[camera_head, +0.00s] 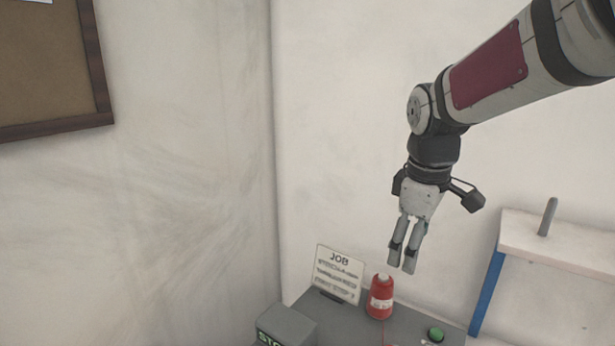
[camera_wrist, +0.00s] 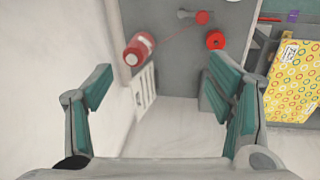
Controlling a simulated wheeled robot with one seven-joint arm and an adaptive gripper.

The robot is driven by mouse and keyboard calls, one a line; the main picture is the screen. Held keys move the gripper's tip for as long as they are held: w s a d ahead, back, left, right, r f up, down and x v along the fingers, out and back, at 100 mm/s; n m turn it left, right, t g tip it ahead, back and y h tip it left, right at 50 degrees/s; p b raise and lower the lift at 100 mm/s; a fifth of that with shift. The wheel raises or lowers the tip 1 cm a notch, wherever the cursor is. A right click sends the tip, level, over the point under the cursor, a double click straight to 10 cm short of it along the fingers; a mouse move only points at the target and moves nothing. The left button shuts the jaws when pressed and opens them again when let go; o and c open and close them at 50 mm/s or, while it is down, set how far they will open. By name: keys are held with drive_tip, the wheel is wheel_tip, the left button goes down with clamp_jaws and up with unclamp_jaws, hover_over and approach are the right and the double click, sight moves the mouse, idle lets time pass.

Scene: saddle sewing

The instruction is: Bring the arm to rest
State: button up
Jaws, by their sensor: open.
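My gripper (camera_head: 402,262) points down in front of the white wall, above and a little to the right of a red bottle-like container (camera_head: 380,297). Its two fingers are apart and nothing shows between them. The arm reaches in from the upper right, with the elbow side higher than the gripper. In the wrist view the two fingers with green pads (camera_wrist: 160,95) stand wide apart. The red container (camera_wrist: 139,48) lies beyond them at the upper left, clear of both fingers.
A JOB card (camera_head: 339,274) stands on the grey table (camera_head: 350,318). A green button (camera_head: 436,333) sits at its right. A white shelf (camera_head: 560,240) with a blue leg is at the right. The wrist view shows a yellow patterned box (camera_wrist: 292,82) and red round pieces (camera_wrist: 215,41).

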drive_tip(key=s+r+m+t, duration=0.2)
drive_tip(key=s+m, duration=0.8)
drive_tip(key=s, duration=1.1)
drive_tip(key=shift+s+t+y, duration=0.3)
drive_tip(key=shift+s+t, duration=0.1)
drive_tip(key=shift+t, duration=0.2)
